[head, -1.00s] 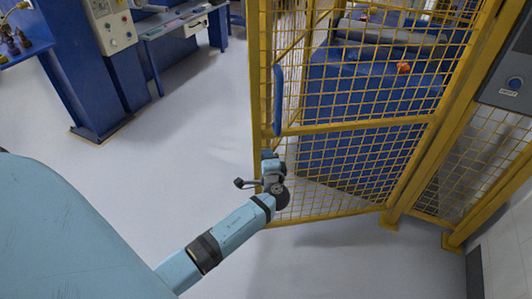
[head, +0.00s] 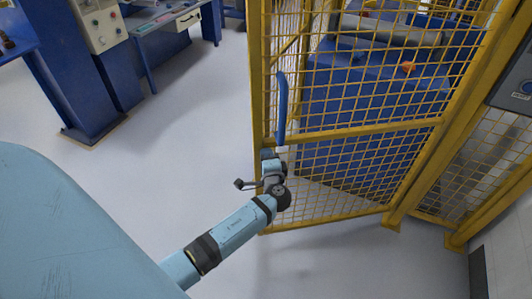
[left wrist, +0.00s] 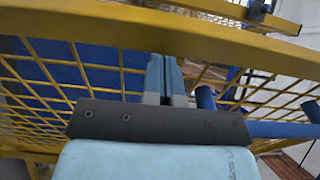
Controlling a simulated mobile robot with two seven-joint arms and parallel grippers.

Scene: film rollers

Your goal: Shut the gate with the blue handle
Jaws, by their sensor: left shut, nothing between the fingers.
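The gate (head: 350,130) is a yellow mesh panel that stands at an angle to the fence on the right. Its blue handle (head: 282,108) is an upright bar near the gate's left edge. My left gripper (head: 268,154) is just below the handle's lower end, close to the gate's left upright. Its fingers (left wrist: 163,80) are shut with nothing between them, in front of the yellow frame and mesh in the left wrist view. The blue handle (left wrist: 205,98) shows there right of the fingers, apart from them. Whether the gripper touches the gate is unclear. My right gripper is out of view.
A blue machine (head: 350,90) stands behind the mesh. Yellow fence mesh (head: 465,165) and a grey box with a blue button (head: 525,88) are at the right. A blue cabinet with a control panel (head: 100,25) stands at the upper left. The floor (head: 170,140) between is clear.

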